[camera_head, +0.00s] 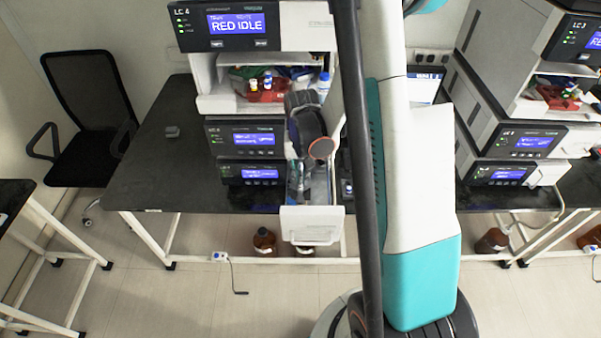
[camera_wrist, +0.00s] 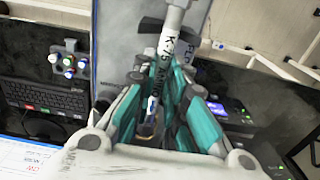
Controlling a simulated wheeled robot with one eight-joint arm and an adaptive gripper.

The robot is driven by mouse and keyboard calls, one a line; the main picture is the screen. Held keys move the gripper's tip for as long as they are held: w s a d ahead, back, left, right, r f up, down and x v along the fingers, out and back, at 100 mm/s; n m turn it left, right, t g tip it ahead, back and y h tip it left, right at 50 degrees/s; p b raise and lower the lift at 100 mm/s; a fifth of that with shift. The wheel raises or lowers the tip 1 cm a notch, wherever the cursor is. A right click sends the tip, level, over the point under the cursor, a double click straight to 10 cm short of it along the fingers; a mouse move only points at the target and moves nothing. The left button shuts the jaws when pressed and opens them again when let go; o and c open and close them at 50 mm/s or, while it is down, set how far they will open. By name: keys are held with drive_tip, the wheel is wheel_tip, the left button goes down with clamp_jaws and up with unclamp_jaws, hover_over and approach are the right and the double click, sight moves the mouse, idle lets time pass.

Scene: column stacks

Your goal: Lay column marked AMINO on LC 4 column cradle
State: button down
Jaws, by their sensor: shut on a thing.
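The column marked AMINO (camera_wrist: 170,48) is a white tube with dark lettering, "K-75 AMINO". It runs up and away between the teal fingers of my gripper (camera_wrist: 168,75) in the wrist view. My gripper is shut on it. In the head view my gripper (camera_head: 306,125) is in front of the right side of the LC 4 stack (camera_head: 238,25), above a pulled-out drawer (camera_head: 312,225). The column cannot be made out there. I cannot tell the LC 4 column cradle apart in either view; my arm and gripper cover that part of the stack.
Bottles and a red tray (camera_head: 265,90) sit in the open bay of the stack. The LC 3 stack (camera_head: 575,45) stands at the right. The dark bench (camera_head: 155,165) is mostly clear at left.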

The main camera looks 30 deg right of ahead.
sight(301, 177)
drive_tip(key=shift+f+b, duration=0.6)
drive_tip(key=shift+b, duration=0.1)
idle(0.6)
drive_tip(key=c, duration=1.5)
unclamp_jaws()
drive_tip(key=shift+c, duration=0.2)
drive_tip(key=shift+r, duration=0.15)
wheel_tip(301, 177, up, 12)
